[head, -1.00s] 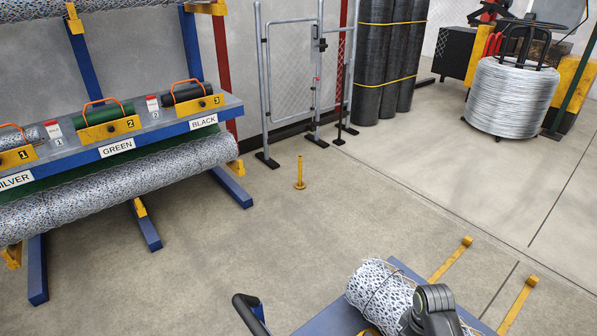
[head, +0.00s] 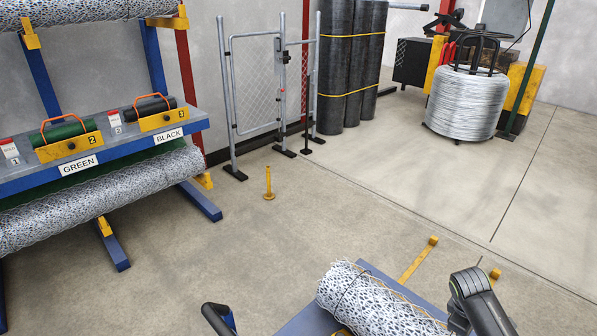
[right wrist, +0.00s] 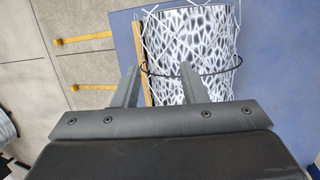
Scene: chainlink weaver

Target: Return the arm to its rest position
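My right gripper (right wrist: 158,88) shows in the right wrist view with its two fingers apart and nothing between them. Past the fingers is a roll of chain-link mesh (right wrist: 205,45) with a dark tie around it, lying on a blue surface (right wrist: 285,60). In the head view my right arm comes in at the bottom right, beside the mesh roll (head: 365,300) on the blue platform (head: 300,325); its fingers are out of frame there. Whether the gripper touches the roll cannot be told. My left gripper is not in view.
A blue rack (head: 125,130) with mesh rolls and GREEN and BLACK labels stands at the left. A yellow post (head: 268,185) stands on the floor. A gate frame (head: 255,90), dark rolls (head: 345,65) and a wire coil (head: 465,100) stand behind. The middle floor is open.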

